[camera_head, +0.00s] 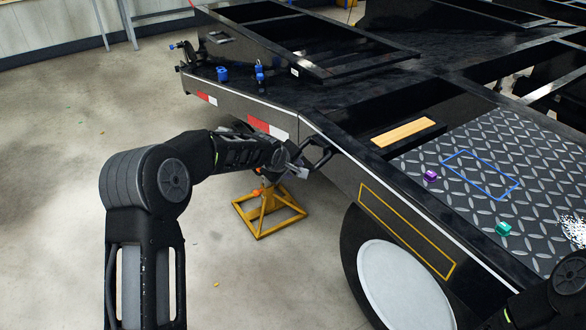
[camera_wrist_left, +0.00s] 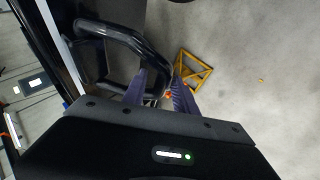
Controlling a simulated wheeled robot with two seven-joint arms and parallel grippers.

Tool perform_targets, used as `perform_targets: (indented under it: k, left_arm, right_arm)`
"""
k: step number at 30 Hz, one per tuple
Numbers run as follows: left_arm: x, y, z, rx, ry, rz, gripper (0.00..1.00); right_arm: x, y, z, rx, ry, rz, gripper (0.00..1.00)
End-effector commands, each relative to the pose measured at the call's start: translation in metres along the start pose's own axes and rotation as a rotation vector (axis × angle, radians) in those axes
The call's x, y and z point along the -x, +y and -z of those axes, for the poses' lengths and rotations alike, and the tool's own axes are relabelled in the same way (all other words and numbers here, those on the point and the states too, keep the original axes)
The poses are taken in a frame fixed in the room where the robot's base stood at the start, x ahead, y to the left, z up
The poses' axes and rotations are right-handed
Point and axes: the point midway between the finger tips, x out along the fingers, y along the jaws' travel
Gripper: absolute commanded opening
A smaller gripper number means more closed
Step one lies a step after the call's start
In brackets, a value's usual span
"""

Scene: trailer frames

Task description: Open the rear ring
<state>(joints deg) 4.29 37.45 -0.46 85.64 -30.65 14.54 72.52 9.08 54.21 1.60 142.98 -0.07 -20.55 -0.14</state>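A black ring (camera_head: 322,155), a bent bar loop, stands out from the trailer's side just behind the red and white strip. In the left wrist view the ring (camera_wrist_left: 118,32) fills the upper left and curves down toward the fingers. My left gripper (camera_head: 294,166) is at the ring's outer side. In the wrist view its two dark fingers (camera_wrist_left: 159,80) are apart, with part of the ring's curved bar seen between them; I cannot tell whether they touch it. My right arm shows at the lower right corner, but its gripper is out of view.
The trailer's dark side edge (camera_head: 345,150) runs close beside my left gripper. A yellow stand (camera_head: 268,212) is on the floor below. A wheel (camera_head: 400,285) is lower right.

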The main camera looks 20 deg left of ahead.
Motion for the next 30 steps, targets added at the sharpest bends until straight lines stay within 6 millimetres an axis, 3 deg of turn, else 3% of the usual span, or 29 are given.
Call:
perform_targets:
  k: [11,24,30]
  left_arm:
    - [0.004,0.001,0.0,0.0,0.0,-0.002,0.39]
    - [0.066,0.001,0.0,-0.001,0.001,-0.003,0.39]
    - [0.078,0.0,0.0,0.0,0.0,0.0,0.39]
  right_arm:
    - [0.0,0.0,0.0,0.0,0.0,0.0,0.93]
    - [-0.005,0.002,0.0,0.0,0.0,0.0,0.93]
    - [-0.006,0.002,0.0,0.0,0.0,0.0,0.93]
